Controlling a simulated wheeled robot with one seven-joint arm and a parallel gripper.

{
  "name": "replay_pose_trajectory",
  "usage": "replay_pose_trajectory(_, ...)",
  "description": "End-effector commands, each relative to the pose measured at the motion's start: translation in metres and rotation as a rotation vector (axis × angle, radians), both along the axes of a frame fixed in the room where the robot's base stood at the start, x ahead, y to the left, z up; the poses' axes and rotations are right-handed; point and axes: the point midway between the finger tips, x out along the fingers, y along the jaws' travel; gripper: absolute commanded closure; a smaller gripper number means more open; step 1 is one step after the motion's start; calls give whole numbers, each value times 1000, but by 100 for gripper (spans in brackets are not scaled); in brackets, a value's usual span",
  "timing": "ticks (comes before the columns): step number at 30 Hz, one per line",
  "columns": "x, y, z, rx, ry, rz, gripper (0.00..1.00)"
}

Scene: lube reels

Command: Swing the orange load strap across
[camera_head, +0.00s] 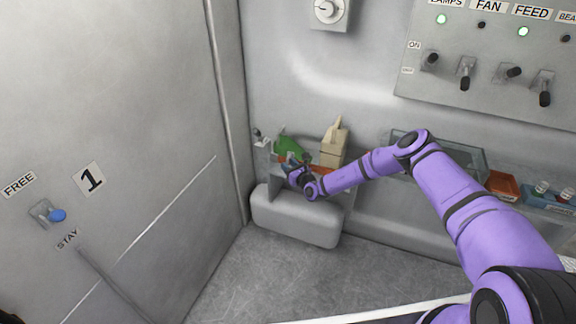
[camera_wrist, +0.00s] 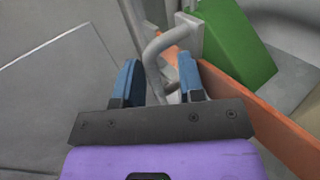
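The orange load strap is a flat orange bar (camera_head: 322,169) along the front of a small shelf low on the back wall. In the wrist view the strap (camera_wrist: 285,138) runs from behind my fingers to the lower right. A grey bent metal handle (camera_wrist: 153,50) stands near its far end. My gripper (camera_wrist: 160,80) has its two blue fingers apart, one on each side of the handle's lower part. I cannot tell whether either finger touches it. In the head view my gripper (camera_head: 290,168) is at the strap's left part and hides it there.
A green item (camera_wrist: 238,42) and a beige bottle-like item (camera_head: 334,148) stand behind the strap. A rounded grey box (camera_head: 297,218) juts out below. A door panel (camera_head: 110,130) with a blue-knobbed latch (camera_head: 57,215) is at left. Bins (camera_head: 503,186) are at right.

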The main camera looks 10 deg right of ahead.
Motion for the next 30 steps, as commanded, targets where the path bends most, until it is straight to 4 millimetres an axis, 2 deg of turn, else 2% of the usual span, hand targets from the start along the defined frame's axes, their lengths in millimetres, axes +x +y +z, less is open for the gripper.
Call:
replay_pose_trajectory(9,-50,-28,0,1,3,0,64)
replay_pose_trajectory(15,-75,-42,0,0,1,0,64)
replay_pose_trajectory(21,-85,-47,0,1,0,0,64)
replay_pose_trajectory(30,-86,-47,0,0,0,0,64)
